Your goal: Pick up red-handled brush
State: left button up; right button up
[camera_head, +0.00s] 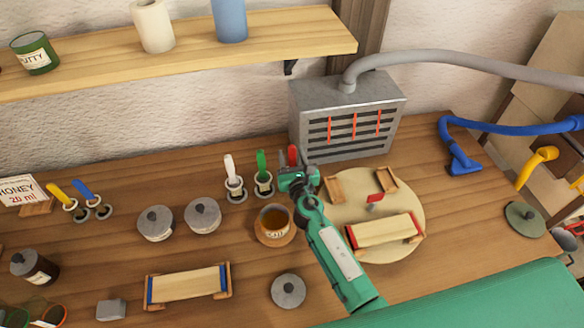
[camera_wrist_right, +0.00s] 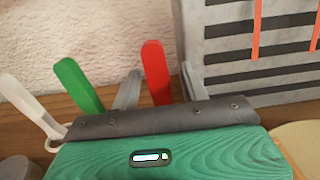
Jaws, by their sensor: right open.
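The red-handled brush (camera_head: 292,154) stands upright at the back of the bench, just left of the grey vent box; only its handle shows. Its lower part is hidden behind my right gripper (camera_head: 290,172). In the right wrist view the red handle (camera_wrist_right: 156,72) rises between the two grey fingers of my right gripper (camera_wrist_right: 160,90), which is open. I cannot tell whether either finger touches it. My left gripper is in neither view.
The green-handled brush (camera_head: 262,172) and white-handled brush (camera_head: 232,176) stand close on the left. The grey vent box (camera_head: 352,112) stands close on the right. A glue pot (camera_head: 272,226) and round board (camera_head: 400,250) lie nearer the front.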

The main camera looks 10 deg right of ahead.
jog(key=shift+c, duration=0.8)
grip_shut()
